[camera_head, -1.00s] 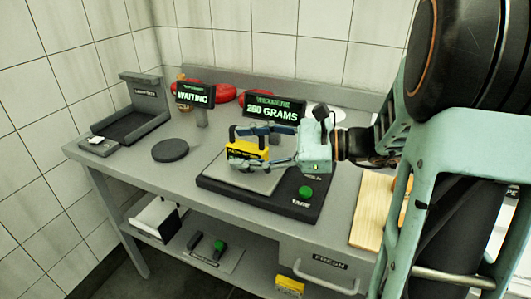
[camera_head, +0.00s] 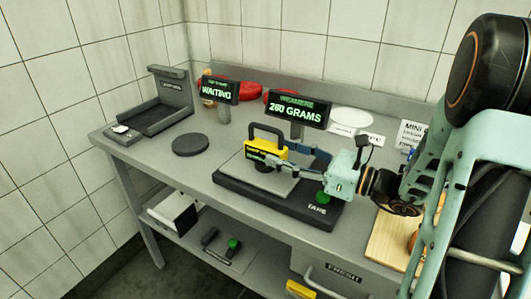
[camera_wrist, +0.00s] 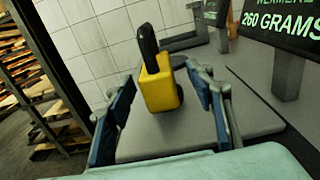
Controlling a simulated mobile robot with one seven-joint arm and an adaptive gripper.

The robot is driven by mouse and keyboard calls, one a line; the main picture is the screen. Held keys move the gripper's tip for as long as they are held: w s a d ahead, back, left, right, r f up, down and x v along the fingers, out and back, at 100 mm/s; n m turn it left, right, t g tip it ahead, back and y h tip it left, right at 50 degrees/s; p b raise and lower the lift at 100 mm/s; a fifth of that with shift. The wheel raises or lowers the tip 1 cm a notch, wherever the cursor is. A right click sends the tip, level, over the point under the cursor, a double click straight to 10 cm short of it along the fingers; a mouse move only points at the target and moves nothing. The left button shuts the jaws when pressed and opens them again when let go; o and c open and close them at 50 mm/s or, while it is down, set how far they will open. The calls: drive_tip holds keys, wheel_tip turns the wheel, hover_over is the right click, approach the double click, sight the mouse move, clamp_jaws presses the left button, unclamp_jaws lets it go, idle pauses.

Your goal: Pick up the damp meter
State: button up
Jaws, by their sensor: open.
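The damp meter is likely the yellow block with a black handle (camera_head: 270,146), standing upright on the grey plate of the weighing scale (camera_head: 237,174). The scale's display (camera_head: 297,110) reads 260 GRAMS. My gripper (camera_head: 290,160) is open and empty, coming from the right, with its fingertips beside the yellow block; the nearer finger overlaps its lower right part in the head view. In the wrist view the yellow block (camera_wrist: 160,90) stands beyond and between the two spread fingers (camera_wrist: 160,78), with a gap on each side.
A dark round disc (camera_head: 190,145) lies left of the scale. A WAITING sign (camera_head: 217,92) and red rounds (camera_head: 242,91) are behind. A dark tray station (camera_head: 160,110) stands at the far left. A wooden board (camera_head: 390,240) is at the right. A shelf runs below.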

sight(266, 149)
drive_tip(key=x, duration=0.5)
drive_tip(key=shift+s+a+f+b, duration=0.1)
drive_tip(key=shift+s+a+b, duration=0.05)
drive_tip(key=shift+b, duration=0.2)
drive_tip(key=shift+c, duration=0.2)
clamp_jaws()
